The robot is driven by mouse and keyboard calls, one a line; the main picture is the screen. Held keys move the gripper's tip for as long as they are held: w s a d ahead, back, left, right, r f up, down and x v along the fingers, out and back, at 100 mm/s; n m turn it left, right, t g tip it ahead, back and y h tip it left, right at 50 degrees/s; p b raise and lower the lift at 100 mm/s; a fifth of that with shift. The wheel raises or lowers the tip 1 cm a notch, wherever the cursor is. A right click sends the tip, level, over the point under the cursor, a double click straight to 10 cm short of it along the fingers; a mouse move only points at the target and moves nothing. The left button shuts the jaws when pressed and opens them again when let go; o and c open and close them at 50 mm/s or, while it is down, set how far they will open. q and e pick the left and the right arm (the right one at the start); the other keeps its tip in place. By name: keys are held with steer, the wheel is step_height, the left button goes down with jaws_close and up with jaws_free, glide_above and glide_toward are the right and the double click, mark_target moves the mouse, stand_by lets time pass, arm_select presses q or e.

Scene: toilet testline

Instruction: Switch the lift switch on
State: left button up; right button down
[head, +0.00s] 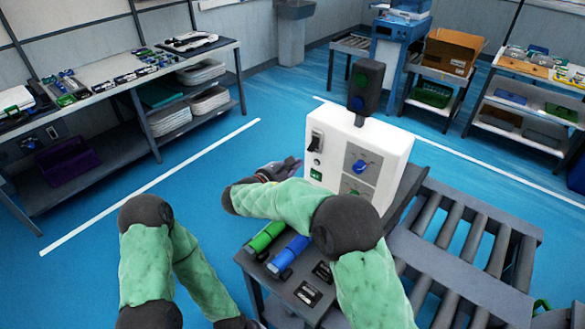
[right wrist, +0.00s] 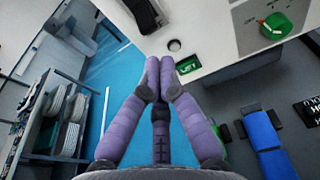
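The white control box (head: 385,150) stands on the grey bench, tilted in the right wrist view (right wrist: 225,25). A black rocker switch (head: 315,141) is at the upper left of its front; it also shows in the right wrist view (right wrist: 143,14). Below it are a small round button (right wrist: 174,45) and a green label reading LIFT (right wrist: 188,65). I cannot tell the switch's position. My right gripper (head: 297,164) is beside the box's lower left edge; its purple fingertips (right wrist: 159,62) are together and empty, near the label, below the switch.
The box also has a blue knob (head: 361,167), a green knob (head: 354,191) and a signal lamp (head: 366,85) on top. A green cylinder (head: 266,236) and a blue cylinder (head: 289,254) lie on the bench. A roller conveyor (head: 460,245) is at right. Open blue floor lies left.

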mark_target(310, 150)
steer(key=b+x, duration=0.1)
steer(key=x, duration=0.5)
steer(key=shift+w+d, duration=0.15)
steer(key=shift+r+g+y+p, duration=0.45)
steer(key=shift+g+p, duration=0.15)
steer(key=shift+p, duration=1.3)
steer(key=g+y+p, duration=0.1)
steer(key=p, duration=0.3)
steer(key=r+g+p, duration=0.1)
steer(key=p, duration=0.3)
steer(key=s+g+y+p, duration=0.1)
steer(key=g+p, duration=0.1)
steer(key=p, duration=0.3)
steer(key=shift+a+r+y, duration=0.3)
steer(key=shift+r+y, duration=0.05)
steer(key=shift+r, duration=0.1)
steer(key=shift+r+p, duration=0.55)
steer(key=shift+r, duration=0.2)
